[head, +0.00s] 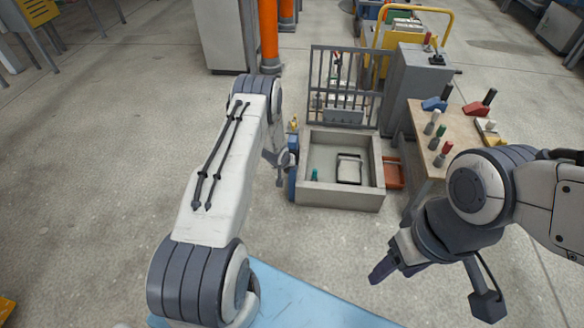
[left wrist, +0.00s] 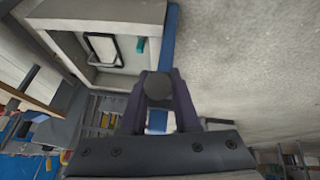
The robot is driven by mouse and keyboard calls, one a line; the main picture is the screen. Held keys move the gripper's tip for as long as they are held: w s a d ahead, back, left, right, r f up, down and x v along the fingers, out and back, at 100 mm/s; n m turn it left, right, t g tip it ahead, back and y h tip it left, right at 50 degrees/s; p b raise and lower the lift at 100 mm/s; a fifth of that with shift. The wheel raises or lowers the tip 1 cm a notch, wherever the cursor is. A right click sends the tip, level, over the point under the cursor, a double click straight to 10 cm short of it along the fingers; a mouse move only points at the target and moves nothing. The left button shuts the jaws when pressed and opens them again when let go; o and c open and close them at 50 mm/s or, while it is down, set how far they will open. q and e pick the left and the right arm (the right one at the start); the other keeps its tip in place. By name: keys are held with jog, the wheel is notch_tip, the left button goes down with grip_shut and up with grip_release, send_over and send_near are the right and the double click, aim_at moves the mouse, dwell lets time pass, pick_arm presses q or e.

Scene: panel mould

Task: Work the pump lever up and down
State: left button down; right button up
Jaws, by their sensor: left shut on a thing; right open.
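The blue hand pump (head: 293,143) stands at the left side of a concrete trough, partly hidden behind my left arm and gripper. My left gripper (head: 283,159) is beside it. In the left wrist view its two purple fingers (left wrist: 158,76) are shut on the dark round end of the pump lever (left wrist: 157,89). The rest of the lever is mostly hidden, so its angle is hard to tell. My right gripper (head: 383,268) is open and empty, over the floor in front of the trough.
The concrete trough (head: 335,197) holds a black-framed object (head: 349,169) and a small green item (head: 315,174). A barred gate (head: 343,85) and grey cabinet (head: 415,82) stand behind. A wooden table (head: 455,128) with coloured handles is right. The floor at left is clear.

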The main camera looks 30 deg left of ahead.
dwell(0.4)
pick_arm(q)
jog(key=c, duration=0.6)
grip_release()
jog(key=shift+c, duration=0.2)
jog(key=shift+r, duration=0.1)
jog(key=shift+s+r, duration=0.15)
jog(key=shift+r, duration=0.1)
jog(key=p+v, duration=0.3)
jog(key=v, duration=0.6)
jog(key=shift+s+r, duration=0.15)
jog(key=shift+r, duration=0.15)
